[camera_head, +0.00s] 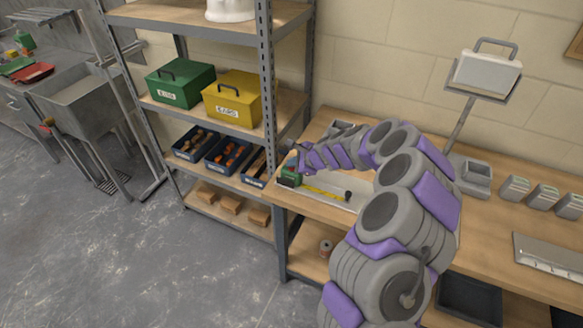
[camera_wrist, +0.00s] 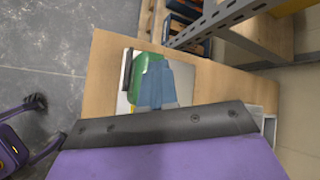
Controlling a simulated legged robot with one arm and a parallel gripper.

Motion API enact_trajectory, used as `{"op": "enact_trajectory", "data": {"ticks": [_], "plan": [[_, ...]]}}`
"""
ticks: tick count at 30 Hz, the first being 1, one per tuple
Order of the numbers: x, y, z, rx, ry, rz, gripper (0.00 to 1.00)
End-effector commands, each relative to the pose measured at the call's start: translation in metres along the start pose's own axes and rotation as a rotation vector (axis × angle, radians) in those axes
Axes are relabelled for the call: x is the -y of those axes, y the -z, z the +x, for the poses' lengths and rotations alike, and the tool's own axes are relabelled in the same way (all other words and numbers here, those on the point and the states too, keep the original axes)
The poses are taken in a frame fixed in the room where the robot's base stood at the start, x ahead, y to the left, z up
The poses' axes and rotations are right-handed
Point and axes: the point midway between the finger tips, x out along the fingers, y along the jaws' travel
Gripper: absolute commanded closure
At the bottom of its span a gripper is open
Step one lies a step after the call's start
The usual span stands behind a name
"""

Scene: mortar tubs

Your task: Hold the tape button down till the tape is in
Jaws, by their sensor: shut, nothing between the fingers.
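A green tape measure (camera_head: 290,175) sits at the left end of a grey tray (camera_head: 345,200) on the wooden workbench. Its yellow tape (camera_head: 322,192) lies out to the right along the tray and ends near a small dark piece (camera_head: 348,195). My gripper (camera_head: 295,165) is at the tape measure, reaching in from the right. In the wrist view the green case (camera_wrist: 142,72) shows partly behind my blue-grey fingers (camera_wrist: 157,85), which are together with nothing between them. The button is hidden, so I cannot tell whether the fingers press it.
A metal shelf post (camera_head: 266,75) stands close to the left of the bench. The shelves hold a green box (camera_head: 180,83), a yellow box (camera_head: 233,98) and dark bins (camera_head: 228,153). A lamp-like stand (camera_head: 462,105) and several small grey blocks (camera_head: 543,195) are on the right.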

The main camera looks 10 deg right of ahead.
Motion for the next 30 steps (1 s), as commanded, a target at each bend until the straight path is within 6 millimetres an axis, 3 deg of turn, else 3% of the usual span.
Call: {"op": "enact_trajectory", "data": {"ticks": [30], "plan": [[0.008,-0.008,-0.011,0.0,0.0,0.0,1.0]]}}
